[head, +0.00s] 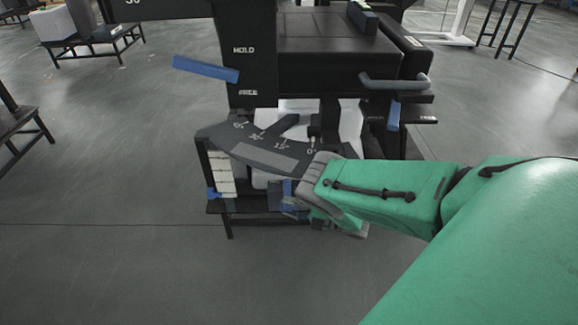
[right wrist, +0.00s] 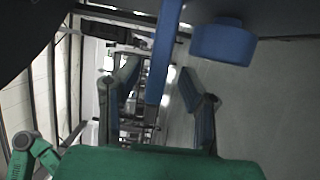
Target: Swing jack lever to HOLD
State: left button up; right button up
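A black upright panel (head: 250,75) in the head view bears the word HOLD with a second word, seemingly FREE, below it. A blue lever (head: 205,69) sticks out left from this panel, its inner end between the two words. My right gripper (head: 291,197) is low in front of the fixture, below the angle plate, beside small blue parts. In the right wrist view my right gripper (right wrist: 158,72) is open, its two fingers apart. A blue bar (right wrist: 162,50) shows between them; I cannot tell if they touch it. My left gripper is not in view.
A grey angle plate (head: 265,152) with degree marks juts out above the right gripper. A grey handle (head: 395,82) and a blue tab (head: 393,115) are at the fixture's right. A blue cylinder (right wrist: 222,43) is close to the right wrist.

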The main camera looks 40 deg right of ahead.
jog(key=v, duration=0.7)
jog(key=shift+s+d, duration=0.2)
dwell(0.4)
